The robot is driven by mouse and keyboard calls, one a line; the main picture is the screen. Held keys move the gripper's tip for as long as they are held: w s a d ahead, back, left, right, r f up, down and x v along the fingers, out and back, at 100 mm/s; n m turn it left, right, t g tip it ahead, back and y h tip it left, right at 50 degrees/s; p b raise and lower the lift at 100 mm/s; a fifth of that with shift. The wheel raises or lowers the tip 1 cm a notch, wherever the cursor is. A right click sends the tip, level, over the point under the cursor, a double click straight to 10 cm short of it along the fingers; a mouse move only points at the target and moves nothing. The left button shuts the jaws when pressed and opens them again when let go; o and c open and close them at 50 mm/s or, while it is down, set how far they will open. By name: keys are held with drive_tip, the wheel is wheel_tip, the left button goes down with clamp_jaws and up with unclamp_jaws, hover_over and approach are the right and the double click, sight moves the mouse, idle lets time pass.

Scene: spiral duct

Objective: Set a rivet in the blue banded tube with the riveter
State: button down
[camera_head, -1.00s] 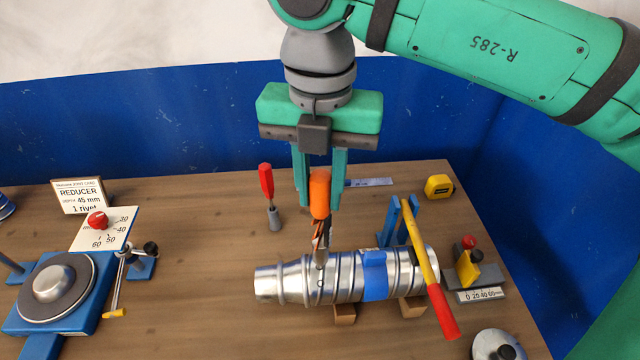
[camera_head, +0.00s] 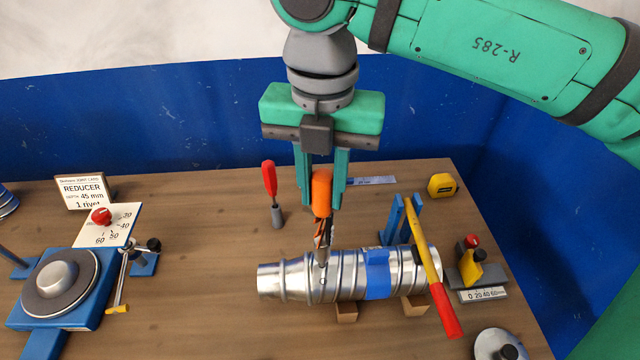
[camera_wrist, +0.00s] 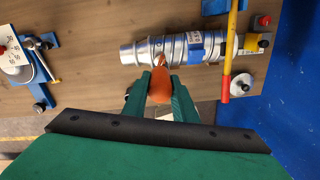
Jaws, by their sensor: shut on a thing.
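The metal spiral tube (camera_head: 345,283) with a blue band (camera_head: 377,273) lies across wooden blocks on the bench; it also shows in the wrist view (camera_wrist: 172,49). My gripper (camera_head: 321,205) is shut on the orange-handled riveter (camera_head: 321,192), which points down. The riveter's nose meets the tube's upper side in the picture, left of the blue band; I cannot tell whether it touches. In the wrist view the orange handle (camera_wrist: 150,93) sits between my gripper's fingers (camera_wrist: 162,95) and hides part of the nose.
A yellow bar with a red grip (camera_head: 445,310) crosses the tube's right end, near blue posts (camera_head: 402,220). A red-handled tool (camera_head: 270,185) stands behind the tube. A blue turntable fixture (camera_head: 60,290) and a reducer card (camera_head: 83,192) are at left. A yellow tape measure (camera_head: 441,185) lies behind.

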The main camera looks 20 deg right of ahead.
sight(323, 176)
drive_tip(key=shift+s+d+f, duration=0.1)
drive_tip(key=shift+r, duration=3.55)
